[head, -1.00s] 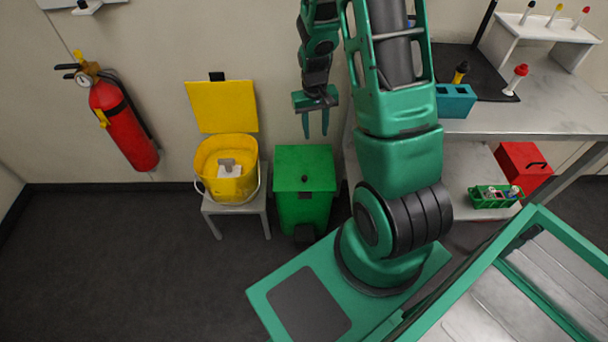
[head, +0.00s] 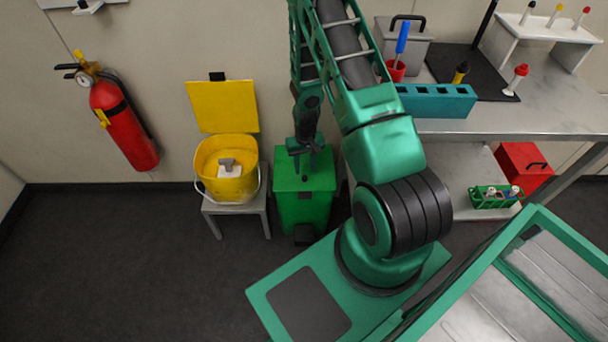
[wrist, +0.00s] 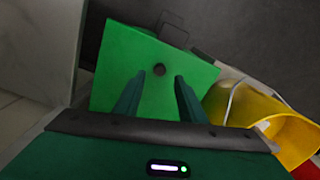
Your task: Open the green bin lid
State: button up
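The green bin (head: 303,208) stands on the floor with its green lid (head: 318,180) shut flat on top. In the wrist view the lid (wrist: 145,75) lies below my gripper, with a small dark round knob (wrist: 159,69) on it. My gripper (head: 306,165) is just above the lid. In the wrist view my gripper (wrist: 156,88) shows two green fingers apart, with nothing between them; the knob lies just beyond the fingertips. I cannot tell whether the fingers touch the lid. A dark pedal (head: 303,234) is at the bin's front base.
A yellow bucket (head: 226,187) with its lid raised stands on a small stool (head: 240,210) left of the bin. A metal bench (head: 530,115) with racks stands to the right. A fire extinguisher (head: 122,125) hangs on the wall. Floor at left is clear.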

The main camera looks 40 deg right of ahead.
aim_at(305, 177)
jog(key=shift+f, duration=2.55)
grip_shut()
